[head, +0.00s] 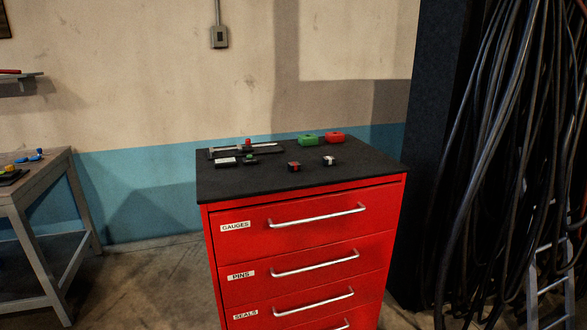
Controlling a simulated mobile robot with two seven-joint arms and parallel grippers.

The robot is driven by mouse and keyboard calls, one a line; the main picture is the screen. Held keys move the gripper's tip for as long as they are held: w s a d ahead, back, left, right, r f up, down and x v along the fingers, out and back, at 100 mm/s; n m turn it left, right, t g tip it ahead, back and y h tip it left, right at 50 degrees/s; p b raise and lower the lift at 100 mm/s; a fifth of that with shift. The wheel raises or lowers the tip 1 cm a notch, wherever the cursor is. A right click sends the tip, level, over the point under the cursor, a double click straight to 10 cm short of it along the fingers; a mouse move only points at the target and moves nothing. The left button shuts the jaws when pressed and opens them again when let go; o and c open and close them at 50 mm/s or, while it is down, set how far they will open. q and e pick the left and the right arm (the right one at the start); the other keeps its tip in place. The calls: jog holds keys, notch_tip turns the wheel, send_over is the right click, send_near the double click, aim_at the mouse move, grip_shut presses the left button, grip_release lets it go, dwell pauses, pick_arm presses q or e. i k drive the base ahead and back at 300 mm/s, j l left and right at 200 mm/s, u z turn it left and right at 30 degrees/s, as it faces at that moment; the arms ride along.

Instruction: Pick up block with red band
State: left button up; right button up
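A small dark block with a red band (294,167) sits on the black top (232,184) of the red drawer cabinet, near the middle. It looks apart from the things around it. A similar dark block with a white band (329,161) stands to its right. A dark block with a green mark (250,161) lies to its left. Neither of my grippers is in view.
A caliper-like tool (221,153) with a red piece lies at the back left. Cables (500,150) hang right; a workbench (40,187) stands left.

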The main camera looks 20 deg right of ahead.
aim_at(294, 166)
jog(key=i+j, duration=0.7)
jog(key=j, duration=0.2)
jog(key=z, duration=0.85)
